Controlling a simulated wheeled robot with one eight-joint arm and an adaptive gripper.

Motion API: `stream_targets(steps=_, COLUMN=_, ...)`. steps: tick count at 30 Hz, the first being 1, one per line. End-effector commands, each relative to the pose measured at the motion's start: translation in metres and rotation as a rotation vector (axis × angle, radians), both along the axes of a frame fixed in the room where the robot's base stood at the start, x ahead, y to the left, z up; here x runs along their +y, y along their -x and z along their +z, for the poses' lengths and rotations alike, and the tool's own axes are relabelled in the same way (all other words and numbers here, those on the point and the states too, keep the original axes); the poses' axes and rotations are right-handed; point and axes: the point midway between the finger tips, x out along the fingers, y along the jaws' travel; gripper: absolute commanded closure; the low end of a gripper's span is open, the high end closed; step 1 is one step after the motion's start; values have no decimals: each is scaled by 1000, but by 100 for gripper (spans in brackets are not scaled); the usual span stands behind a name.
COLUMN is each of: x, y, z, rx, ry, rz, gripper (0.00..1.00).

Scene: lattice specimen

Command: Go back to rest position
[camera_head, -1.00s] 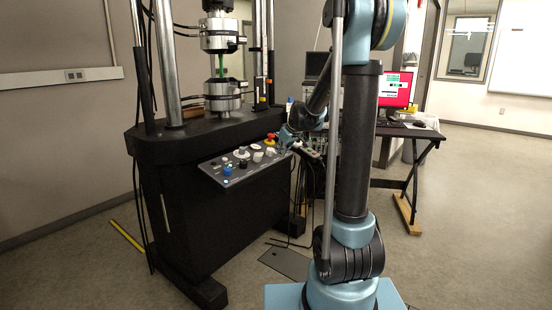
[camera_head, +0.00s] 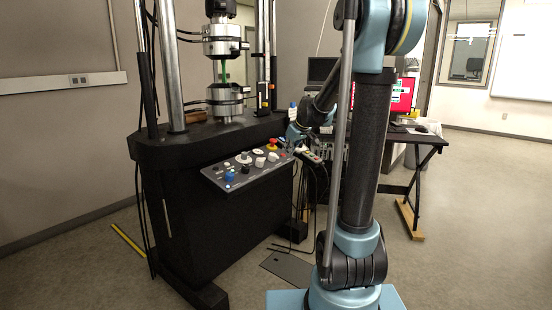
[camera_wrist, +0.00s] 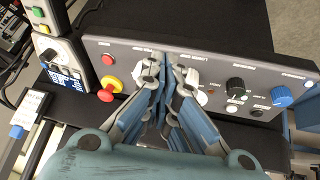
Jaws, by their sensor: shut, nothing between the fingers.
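My gripper (camera_wrist: 166,62) shows large in the wrist view, its fingers drawn together and empty. The fingertips are over the grey control panel (camera_wrist: 208,66), in front of its white knobs; whether they touch it I cannot tell. In the head view my gripper (camera_head: 292,138) is small and partly hidden, by the right end of the control panel (camera_head: 225,180). My arm rises on the right of the head view and bends back down behind its own upright link.
The black testing machine (camera_head: 190,215) holds a green specimen (camera_head: 224,72) between its grips. A red stop button (camera_wrist: 106,92), black knob (camera_wrist: 235,87) and blue knob (camera_wrist: 282,96) stick up near my gripper. A desk (camera_head: 425,140) stands behind at right; floor at right is clear.

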Motion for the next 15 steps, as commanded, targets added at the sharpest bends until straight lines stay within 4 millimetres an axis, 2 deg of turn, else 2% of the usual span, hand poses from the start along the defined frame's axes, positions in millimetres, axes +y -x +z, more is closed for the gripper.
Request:
stream_targets(steps=5, x=-5, y=19, z=1, rx=19, ry=0, rz=-20, gripper=100)
stream_targets(steps=15, x=-26, y=112, z=-4, rx=120, ry=0, rz=-131, gripper=100)
